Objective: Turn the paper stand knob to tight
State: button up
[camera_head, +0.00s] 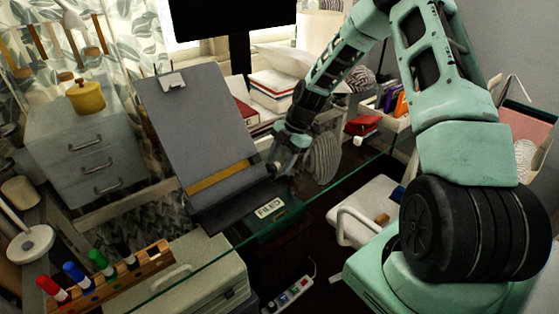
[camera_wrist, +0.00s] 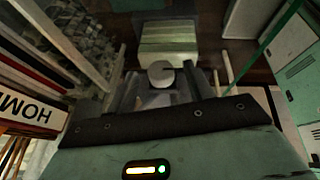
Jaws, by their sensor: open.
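The paper stand (camera_head: 205,125) is a tilted grey board with a clip at its top and a yellow-brown strip across its lower part. It stands on the glass desk in the head view. My gripper (camera_head: 277,167) is at the stand's lower right edge. In the wrist view a round, pale grey knob (camera_wrist: 161,73) shows between the two fingers of my open gripper (camera_wrist: 160,86). I cannot tell whether the fingers touch it. The knob is hidden in the head view.
A wooden rack (camera_head: 110,278) of coloured markers stands at the lower left. A drawer cabinet (camera_head: 85,150) with a yellow pot (camera_head: 86,97) is behind it. Books (camera_head: 272,92) are stacked behind the stand. A small label plate (camera_head: 269,208) lies by the stand's foot.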

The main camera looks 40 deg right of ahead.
jog(key=shift+a+f, duration=0.15)
jog(key=shift+f, duration=0.25)
jog(key=c, duration=1)
